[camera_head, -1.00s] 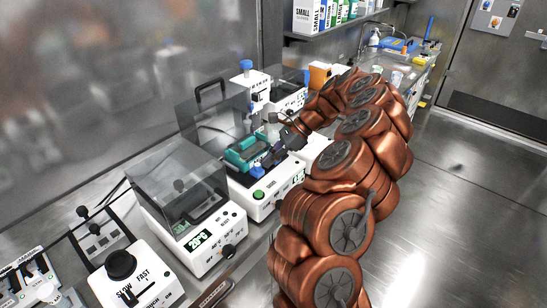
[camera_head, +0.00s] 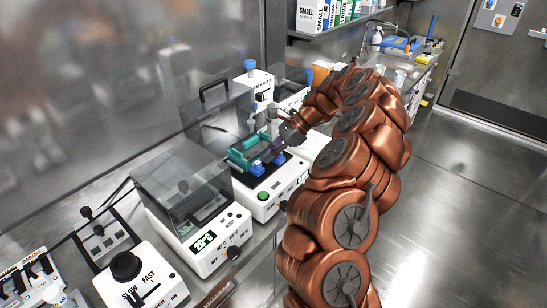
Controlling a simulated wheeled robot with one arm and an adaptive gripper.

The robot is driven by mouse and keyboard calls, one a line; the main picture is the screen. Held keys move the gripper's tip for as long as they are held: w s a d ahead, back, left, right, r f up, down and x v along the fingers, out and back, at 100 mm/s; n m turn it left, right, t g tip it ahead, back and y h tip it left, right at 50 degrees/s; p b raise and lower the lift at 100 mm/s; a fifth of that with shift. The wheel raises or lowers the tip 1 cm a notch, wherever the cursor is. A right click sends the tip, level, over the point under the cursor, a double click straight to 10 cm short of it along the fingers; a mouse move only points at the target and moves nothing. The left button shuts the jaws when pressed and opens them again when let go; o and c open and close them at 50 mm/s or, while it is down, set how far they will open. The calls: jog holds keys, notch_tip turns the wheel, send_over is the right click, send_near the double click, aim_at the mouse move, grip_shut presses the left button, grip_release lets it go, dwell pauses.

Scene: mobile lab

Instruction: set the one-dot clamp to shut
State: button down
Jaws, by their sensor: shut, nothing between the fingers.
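My gripper (camera_head: 272,147) is shut and empty, just above the right end of the rack. Whether it touches a clamp I cannot tell.
A white device with a clear cover (camera_head: 207,240) stands in front and left. A slow/fast control box (camera_head: 139,277) is nearer. A white instrument with a blue top (camera_head: 256,90) stands behind the rack. The floor at right is clear.

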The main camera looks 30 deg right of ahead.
jog(key=v, duration=1.1)
jog(key=shift+d+r, duration=0.1)
jog(key=s+a+r+n+g+h, duration=0.1)
jog(key=s+a+r+n, duration=0.25)
jog(key=a, duration=0.55)
jog(key=s+a+r+n+g+h, duration=0.1)
jog(key=s+a+r+n, duration=0.15)
jog(key=a+n, duration=0.4)
jog(key=s+a+r+n+g+h, duration=0.1)
jog(key=s+a+r+n+g, duration=0.2)
jog(key=a, duration=0.7)
jog(key=s+f+n+h, duration=0.2)
jog(key=s+f+n, duration=0.2)
jog(key=s, duration=0.8)
jog(key=s+f+n+h, duration=0.3)
jog(key=s+f, duration=0.4)
jog(key=s, duration=0.6)
jog(key=shift+s+n+t+h, duration=0.2)
jog(key=shift+n+t+h, duration=0.15)
jog(key=shift+n, duration=0.25)
jog(key=shift+f, duration=0.1)
